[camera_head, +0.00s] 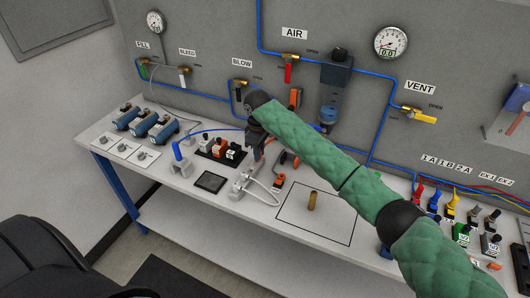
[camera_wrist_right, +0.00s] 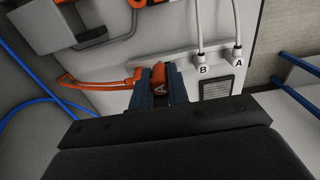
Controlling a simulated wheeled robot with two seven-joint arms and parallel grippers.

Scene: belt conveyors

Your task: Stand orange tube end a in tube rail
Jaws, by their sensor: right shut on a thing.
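My right gripper (camera_head: 256,156) (camera_wrist_right: 160,88) is shut on the orange tube end A (camera_wrist_right: 160,77), whose letter shows between the dark fingers in the right wrist view. A second orange piece (camera_wrist_right: 138,75), joined to an orange tube that runs left, is just beside it. The pale tube rail (camera_wrist_right: 115,85) runs just beyond the fingertips. White tube ends B (camera_wrist_right: 202,66) and A (camera_wrist_right: 238,53) stand at the right of the rail in that view. The fingers hide the lower part of orange end A, so I cannot tell whether it touches the rail. My left gripper is not in view.
A small dark panel (camera_head: 210,182) lies left of the rail. Blue cylinders (camera_head: 144,122) lie at the far left. Valves and blue piping line the back wall.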

